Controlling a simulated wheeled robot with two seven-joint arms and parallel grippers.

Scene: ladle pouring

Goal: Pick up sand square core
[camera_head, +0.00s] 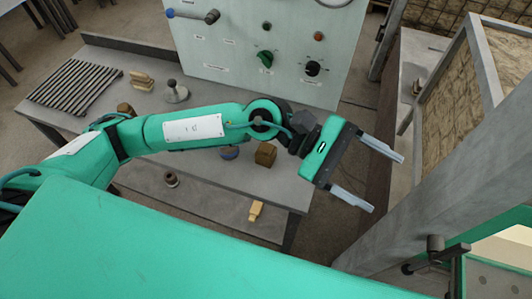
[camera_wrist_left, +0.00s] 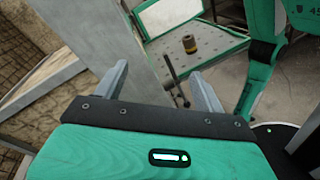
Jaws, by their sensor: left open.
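My left gripper (camera_head: 388,184) is open and empty, off the right end of the bench and pointing right, away from the brown block. Its two spread fingers also show in the left wrist view (camera_wrist_left: 160,72). My left arm crosses over the bench and hides part of it. My right gripper is not in view.
A control panel (camera_head: 265,50) stands behind the bench. A dark ribbed rack (camera_head: 75,85), wooden pieces (camera_head: 141,80) and a metal cone (camera_head: 176,92) are on the left. A grey post (camera_head: 455,165) stands right of the gripper.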

